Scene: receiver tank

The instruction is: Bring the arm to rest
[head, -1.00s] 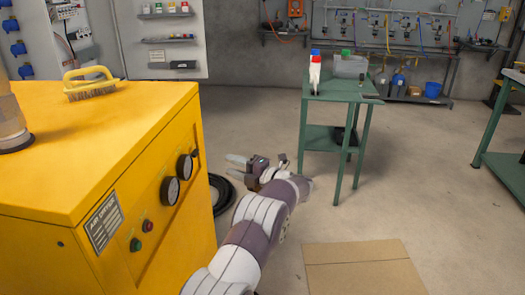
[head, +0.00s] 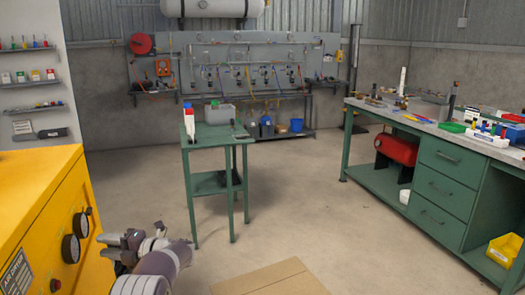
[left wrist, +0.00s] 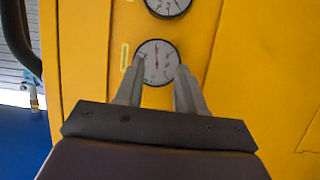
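My left gripper (head: 106,245) is at the lower left of the head view, beside the front of the yellow air dryer cabinet (head: 40,205). Its fingers point toward the cabinet. In the left wrist view the two fingers (left wrist: 158,82) stand apart with nothing between them. A round gauge (left wrist: 156,62) on the yellow panel shows behind the gap. I cannot tell how far the fingertips are from the panel. My right gripper is in neither view.
A green workbench (head: 430,170) stands at the right. A cardboard sheet (head: 270,280) lies on the floor in front. Open floor (head: 310,210) lies between the trolley and bench.

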